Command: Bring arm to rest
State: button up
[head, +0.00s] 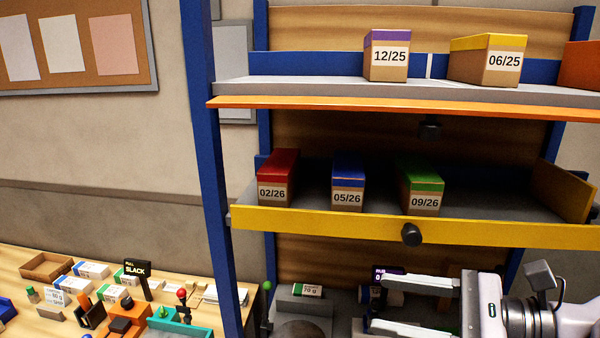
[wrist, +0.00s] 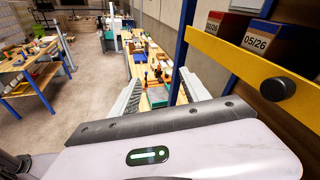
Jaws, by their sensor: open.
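My gripper (head: 390,305) is at the lower right of the head view, in front of the shelf rack and below its yellow-edged shelf. Its two pale fingers point left, spread apart, with nothing held between them. In the wrist view the fingers (wrist: 150,95) stand apart over a distant workbench. My arm's wrist shows at the right edge of the head view.
The yellow-edged shelf (head: 330,219) holds red (head: 277,178), blue (head: 348,182) and green-topped (head: 420,186) boxes; a black knob (head: 411,235) juts from its front. Purple (head: 387,55) and yellow-topped (head: 488,60) boxes stand above. A cluttered bench (head: 20,262) is at lower left.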

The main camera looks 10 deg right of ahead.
jog(key=s+a+f+n+g+h+b, duration=0.1)
jog(key=f+n+b, duration=0.4)
jog(key=f, duration=0.7)
jog(key=s+a+f+n+g+h+b, duration=0.1)
jog(key=s+a+f+n+h+b, duration=0.3)
jog(key=f+b, duration=0.5)
jog(key=s+a+f+n+g+h+b, duration=0.1)
jog(key=s+a+f+n+h+b, duration=0.2)
jog(key=f, duration=1.1)
jog(key=n+h+b, duration=0.3)
jog(key=n+b, duration=0.2)
jog(key=shift+a+f, duration=0.15)
jog(key=shift+f, duration=0.2)
